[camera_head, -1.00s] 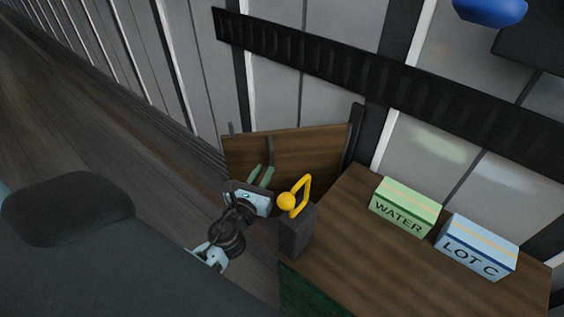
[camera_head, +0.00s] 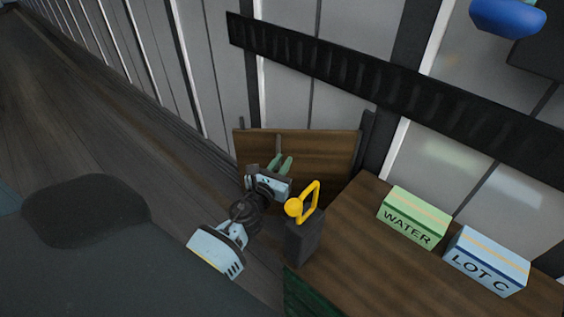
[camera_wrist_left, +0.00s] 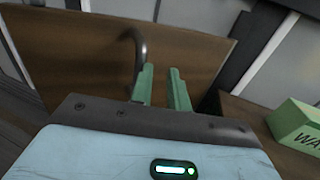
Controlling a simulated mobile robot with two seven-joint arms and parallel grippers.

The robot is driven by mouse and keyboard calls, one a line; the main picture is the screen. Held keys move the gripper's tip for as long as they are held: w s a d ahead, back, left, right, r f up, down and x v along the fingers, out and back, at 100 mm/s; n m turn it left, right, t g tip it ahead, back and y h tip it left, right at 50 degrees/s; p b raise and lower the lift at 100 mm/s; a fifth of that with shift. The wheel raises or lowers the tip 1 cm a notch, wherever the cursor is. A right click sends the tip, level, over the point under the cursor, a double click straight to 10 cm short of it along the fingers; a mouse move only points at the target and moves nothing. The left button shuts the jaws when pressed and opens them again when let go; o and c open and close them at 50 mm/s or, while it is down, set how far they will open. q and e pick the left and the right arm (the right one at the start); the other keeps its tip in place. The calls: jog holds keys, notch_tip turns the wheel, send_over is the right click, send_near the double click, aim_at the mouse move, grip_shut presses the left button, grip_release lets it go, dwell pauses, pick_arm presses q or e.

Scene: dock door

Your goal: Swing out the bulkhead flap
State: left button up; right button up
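The bulkhead flap is a brown wooden panel (camera_head: 330,152) standing against the grey wall in the head view. It fills the upper part of the left wrist view (camera_wrist_left: 75,60). A curved grey handle (camera_wrist_left: 139,45) stands out from it. My left gripper (camera_head: 281,165) is in front of the flap, its green fingers pointing at the panel. In the left wrist view the fingers (camera_wrist_left: 162,88) are apart with an empty gap. The handle's lower end passes behind the left finger; I cannot tell whether they touch. My right gripper is not in view.
A dark post (camera_head: 303,238) with a yellow loop and ball (camera_head: 305,202) stands close right of my left gripper. A wooden-topped counter (camera_head: 365,260) carries a green WATER box (camera_head: 414,217) and a blue LOT C box (camera_head: 486,261). The floor at left is clear.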

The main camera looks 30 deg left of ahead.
pick_arm(q)
jog(key=shift+w, duration=0.2)
grip_shut()
dwell(1.3)
grip_release()
jog(key=shift+s, duration=0.15)
